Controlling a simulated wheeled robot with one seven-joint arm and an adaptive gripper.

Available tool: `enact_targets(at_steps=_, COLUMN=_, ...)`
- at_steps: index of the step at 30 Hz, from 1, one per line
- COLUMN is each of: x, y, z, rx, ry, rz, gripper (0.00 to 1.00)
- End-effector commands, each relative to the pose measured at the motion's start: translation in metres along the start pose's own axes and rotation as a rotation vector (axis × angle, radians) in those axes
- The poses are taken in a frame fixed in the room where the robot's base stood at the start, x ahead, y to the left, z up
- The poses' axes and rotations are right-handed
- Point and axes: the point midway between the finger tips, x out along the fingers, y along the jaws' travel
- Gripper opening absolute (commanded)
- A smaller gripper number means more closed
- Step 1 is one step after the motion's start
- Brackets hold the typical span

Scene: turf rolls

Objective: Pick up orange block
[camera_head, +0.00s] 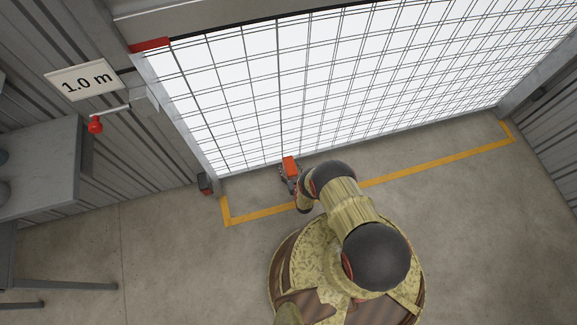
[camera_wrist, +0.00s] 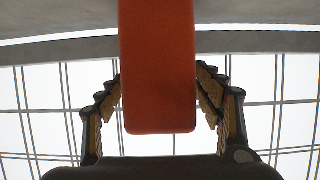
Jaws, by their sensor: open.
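The orange block (camera_head: 290,166) is near the foot of the bright grid door, just beyond my gripper (camera_head: 290,182). In the wrist view the orange block (camera_wrist: 158,60) runs down from the top edge, between the two fingers of my gripper (camera_wrist: 159,82). The gripper is open, with a narrow bright gap showing between the block and the fingers on each side lower down. The block's upper end is cut off by the frame. My arm and gripper hide part of the floor around it, and I cannot tell exactly what the block rests on.
A bright grid door (camera_head: 330,100) stands close behind the block. A yellow floor line (camera_head: 430,168) marks a strip before it. A grey table (camera_head: 40,165), a red-knobbed lever (camera_head: 96,125) and a "1.0 m" sign (camera_head: 84,81) are at left. Floor at right is clear.

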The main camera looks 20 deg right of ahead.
Motion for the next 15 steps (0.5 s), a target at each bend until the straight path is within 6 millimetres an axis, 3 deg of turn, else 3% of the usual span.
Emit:
enact_targets(at_steps=5, x=-0.0002, y=0.0000, z=0.0001, rx=0.000, ry=0.000, rz=0.000, gripper=0.67)
enact_targets(at_steps=15, x=-0.0001, y=0.0000, z=0.0000, rx=0.000, ry=0.000, rz=0.000, gripper=0.47)
